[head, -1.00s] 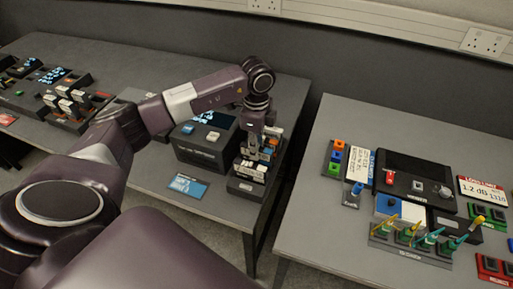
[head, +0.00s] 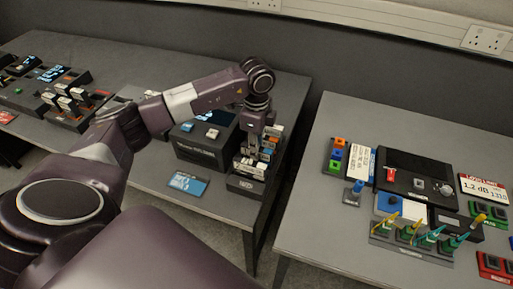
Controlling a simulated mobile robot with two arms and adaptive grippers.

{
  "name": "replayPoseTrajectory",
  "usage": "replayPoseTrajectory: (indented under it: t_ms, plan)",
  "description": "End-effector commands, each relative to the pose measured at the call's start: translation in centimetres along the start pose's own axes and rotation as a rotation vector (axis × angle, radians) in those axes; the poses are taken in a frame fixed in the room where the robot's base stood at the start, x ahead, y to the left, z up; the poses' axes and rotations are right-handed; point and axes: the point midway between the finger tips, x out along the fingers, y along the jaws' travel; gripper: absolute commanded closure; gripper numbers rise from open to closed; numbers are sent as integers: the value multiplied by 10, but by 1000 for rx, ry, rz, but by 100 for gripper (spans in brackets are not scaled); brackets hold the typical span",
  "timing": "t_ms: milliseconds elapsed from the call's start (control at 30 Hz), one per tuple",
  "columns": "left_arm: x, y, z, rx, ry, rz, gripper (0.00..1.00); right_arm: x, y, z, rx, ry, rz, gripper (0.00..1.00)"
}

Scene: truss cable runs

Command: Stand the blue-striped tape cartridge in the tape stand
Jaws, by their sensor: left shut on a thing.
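My left gripper (head: 263,150) points down at the tape stand (head: 243,187), a dark rack near the right end of the left table. It is shut on a small cartridge among the rack's contents. Its fingers and the crowded rack hide most of that cartridge, and its stripe is too small to make out. Whether it touches the rack floor cannot be told. Several white-topped cartridges (head: 250,166) stand in the front of the rack, with others behind the fingers. My right gripper is not in view.
A dark console (head: 197,150) stands close left of the rack, with a blue card (head: 188,184) in front. The right table, across a gap, holds a tester (head: 415,175) and a stand of coloured connectors (head: 410,243). My left arm crosses above the left table.

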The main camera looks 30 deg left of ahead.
Motion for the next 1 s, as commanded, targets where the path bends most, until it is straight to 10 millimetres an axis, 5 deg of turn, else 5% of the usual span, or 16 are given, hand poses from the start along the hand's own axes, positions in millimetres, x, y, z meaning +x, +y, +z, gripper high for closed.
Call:
replayPoseTrajectory:
  t_ms: [333,367,533,1000]
  plan:
    - [0,0,0,0,0,-1,100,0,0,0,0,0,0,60]
    - [0,0,0,0,0,-1,82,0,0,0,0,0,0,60]
    - [0,0,0,0,0,-1,64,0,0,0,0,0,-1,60]
    - [1,0,0,0,-1,1,53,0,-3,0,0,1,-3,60]
